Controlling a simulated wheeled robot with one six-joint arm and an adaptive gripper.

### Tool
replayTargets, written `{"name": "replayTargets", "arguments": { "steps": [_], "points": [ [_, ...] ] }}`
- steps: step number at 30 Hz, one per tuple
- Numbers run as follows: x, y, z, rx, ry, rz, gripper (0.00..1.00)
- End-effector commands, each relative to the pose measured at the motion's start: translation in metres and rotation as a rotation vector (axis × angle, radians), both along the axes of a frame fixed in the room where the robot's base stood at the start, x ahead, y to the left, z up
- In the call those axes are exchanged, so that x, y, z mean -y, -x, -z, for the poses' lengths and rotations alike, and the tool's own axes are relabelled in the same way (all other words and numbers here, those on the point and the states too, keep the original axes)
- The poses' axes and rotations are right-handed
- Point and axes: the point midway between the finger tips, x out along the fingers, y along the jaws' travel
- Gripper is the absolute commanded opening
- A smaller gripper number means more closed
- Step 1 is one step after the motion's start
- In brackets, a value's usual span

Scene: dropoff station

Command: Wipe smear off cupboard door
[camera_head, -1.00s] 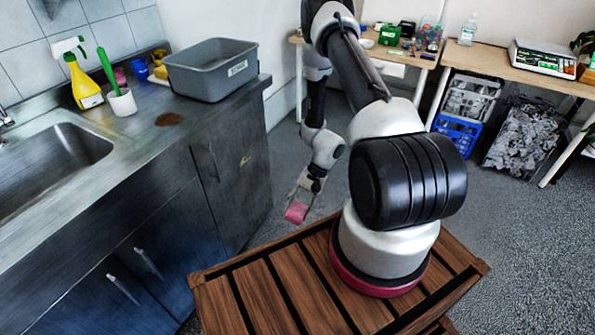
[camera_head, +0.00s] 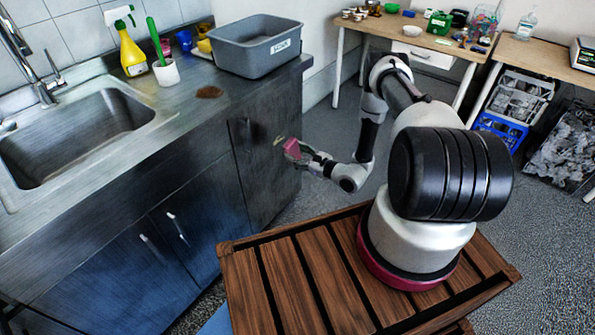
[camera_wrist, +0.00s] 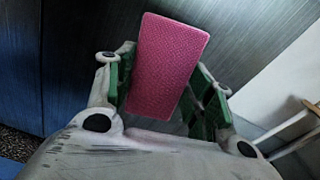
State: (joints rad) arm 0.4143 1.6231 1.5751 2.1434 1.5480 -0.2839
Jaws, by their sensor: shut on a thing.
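My gripper (camera_head: 301,157) is shut on a pink sponge (camera_head: 292,149). The sponge also fills the middle of the wrist view (camera_wrist: 167,65), between the green-lined fingers. The gripper holds it in front of the dark cupboard door (camera_head: 262,188) under the right end of the counter. A small pale yellowish smear (camera_head: 278,140) shows on the upper part of that door, just left of and above the sponge. I cannot tell whether the sponge touches the door. In the wrist view the dark door surface (camera_wrist: 240,30) lies behind the sponge, and no smear shows there.
A grey bin (camera_head: 256,48) stands on the counter above the door. The floor right of the cupboard is clear.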

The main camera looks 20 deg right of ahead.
Motion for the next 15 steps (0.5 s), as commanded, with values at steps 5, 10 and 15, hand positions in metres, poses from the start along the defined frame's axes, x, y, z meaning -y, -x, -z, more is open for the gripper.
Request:
{"name": "replayTargets", "arguments": {
  "steps": [5,10,15],
  "points": [
    [-0.003,-0.003,0.001,0.037,-0.036,-0.003,0.34],
    [-0.012,-0.016,0.0,0.039,-0.037,-0.005,0.34],
    [-0.023,-0.032,0.001,0.037,-0.036,-0.006,0.34]
  ]
}}
